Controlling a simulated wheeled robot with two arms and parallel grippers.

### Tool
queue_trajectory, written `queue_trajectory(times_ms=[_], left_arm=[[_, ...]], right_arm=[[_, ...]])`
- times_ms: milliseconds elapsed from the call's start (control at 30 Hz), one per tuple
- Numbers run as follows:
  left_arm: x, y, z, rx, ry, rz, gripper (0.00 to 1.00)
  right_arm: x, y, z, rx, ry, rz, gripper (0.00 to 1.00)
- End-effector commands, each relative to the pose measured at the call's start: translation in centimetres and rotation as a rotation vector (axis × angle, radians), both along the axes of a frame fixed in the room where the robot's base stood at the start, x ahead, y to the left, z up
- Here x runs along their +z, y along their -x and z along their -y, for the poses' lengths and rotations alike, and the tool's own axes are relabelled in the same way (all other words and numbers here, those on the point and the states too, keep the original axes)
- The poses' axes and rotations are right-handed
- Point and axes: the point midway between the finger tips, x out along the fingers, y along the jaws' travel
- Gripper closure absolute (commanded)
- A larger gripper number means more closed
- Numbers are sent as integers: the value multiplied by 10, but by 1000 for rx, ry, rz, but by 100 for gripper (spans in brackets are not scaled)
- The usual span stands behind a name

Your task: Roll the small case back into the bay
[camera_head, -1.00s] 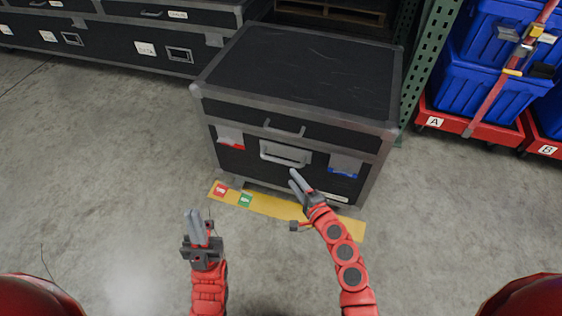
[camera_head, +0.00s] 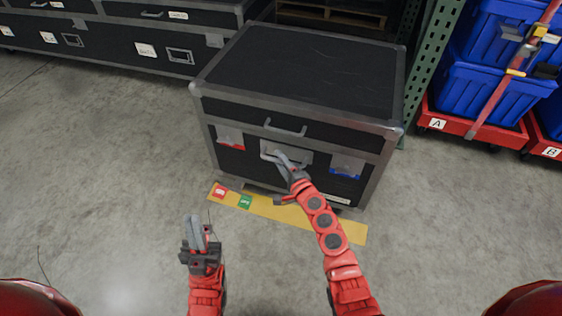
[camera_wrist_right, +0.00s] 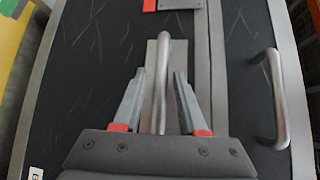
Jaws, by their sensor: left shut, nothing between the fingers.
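The small case (camera_head: 300,75) is black with grey metal edges and stands upright in the middle of the head view. Its front faces me, with a lower handle (camera_head: 266,153), an upper handle (camera_head: 286,128), and latches with a red and a blue tab. My right gripper (camera_head: 278,156) is at the lower handle. In the right wrist view its open fingers (camera_wrist_right: 160,76) stand on either side of the lower handle (camera_wrist_right: 163,105), with a gap on each side. My left gripper (camera_head: 193,230) is shut and empty, over the floor in front of the case.
A yellow floor strip (camera_head: 285,212) with red and green labels runs along the case's front. Long black cases (camera_head: 120,38) stand behind left. A green rack post (camera_head: 425,62) rises close on the right. Blue totes (camera_head: 490,92) sit on red dollies marked A and B. Floor at left is clear.

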Motion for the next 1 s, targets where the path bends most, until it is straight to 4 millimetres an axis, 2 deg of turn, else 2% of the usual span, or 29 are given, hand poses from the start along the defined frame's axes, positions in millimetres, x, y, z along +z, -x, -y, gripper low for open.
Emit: queue_trajectory(times_ms=[33, 200, 1000], left_arm=[[0, 0, 0, 0, 0, 0, 100], [0, 0, 0, 0, 0, 0, 100], [0, 0, 0, 0, 0, 0, 100]], right_arm=[[0, 0, 0, 0, 0, 0, 70], [0, 0, 0, 0, 0, 0, 100], [0, 0, 0, 0, 0, -1, 100]])
